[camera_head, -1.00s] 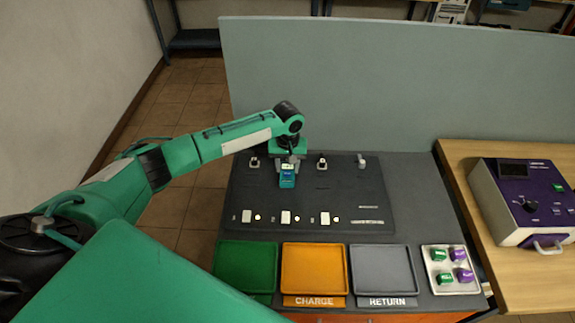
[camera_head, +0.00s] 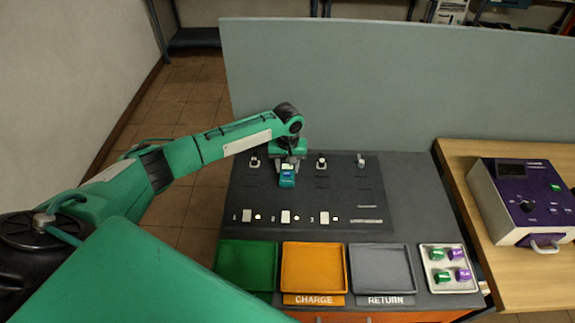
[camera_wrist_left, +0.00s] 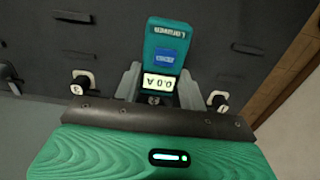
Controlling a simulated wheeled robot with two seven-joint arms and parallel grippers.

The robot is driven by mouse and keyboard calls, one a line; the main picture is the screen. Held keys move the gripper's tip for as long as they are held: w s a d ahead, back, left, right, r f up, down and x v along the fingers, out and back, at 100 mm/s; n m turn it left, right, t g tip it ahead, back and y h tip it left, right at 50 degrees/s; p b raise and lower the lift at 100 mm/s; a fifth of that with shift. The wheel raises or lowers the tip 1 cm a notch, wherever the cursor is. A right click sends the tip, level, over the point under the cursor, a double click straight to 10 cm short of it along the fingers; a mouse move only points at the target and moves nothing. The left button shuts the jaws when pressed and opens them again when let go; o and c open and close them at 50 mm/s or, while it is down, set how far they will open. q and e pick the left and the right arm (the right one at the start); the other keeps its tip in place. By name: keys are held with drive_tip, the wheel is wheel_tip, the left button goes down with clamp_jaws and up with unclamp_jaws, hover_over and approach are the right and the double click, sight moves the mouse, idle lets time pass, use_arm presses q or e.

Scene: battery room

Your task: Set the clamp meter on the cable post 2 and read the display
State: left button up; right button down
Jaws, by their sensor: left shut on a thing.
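My left gripper (camera_head: 288,163) is shut on the clamp meter (camera_head: 287,180), over the back of the black panel. The meter is a small teal block with a blue label. In the left wrist view the meter (camera_wrist_left: 167,45) sits between the grey fingers, and its lit display (camera_wrist_left: 158,84) reads 0.0 A. The middle cable post is hidden under the gripper, so I cannot tell whether the meter's jaw is around it. A left post (camera_head: 254,161) and a right post (camera_head: 322,162) stand on either side. My right gripper is not in view.
The black panel (camera_head: 375,205) has switch plates marked 1, 2 and 3. In front lie a green tray (camera_head: 247,288), an orange CHARGE tray (camera_head: 314,289) and a grey RETURN tray (camera_head: 382,291). A white tray (camera_head: 435,288) holds several green and purple blocks. A purple instrument (camera_head: 525,200) stands right. A grey partition (camera_head: 400,85) rises behind.

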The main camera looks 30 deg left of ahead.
sight(287, 169)
use_arm(q)
drive_tip(key=shift+f, duration=0.5)
drive_tip(key=o, duration=0.9)
drive_tip(key=shift+o, duration=0.2)
wheel_tip(287, 169, up, 3)
drive_tip(key=p, duration=0.3)
wheel_tip(287, 169, up, 5)
drive_tip(key=p, duration=0.5)
wheel_tip(287, 169, up, 3)
drive_tip(key=p, duration=0.3)
drive_tip(key=shift+s+f, duration=0.1)
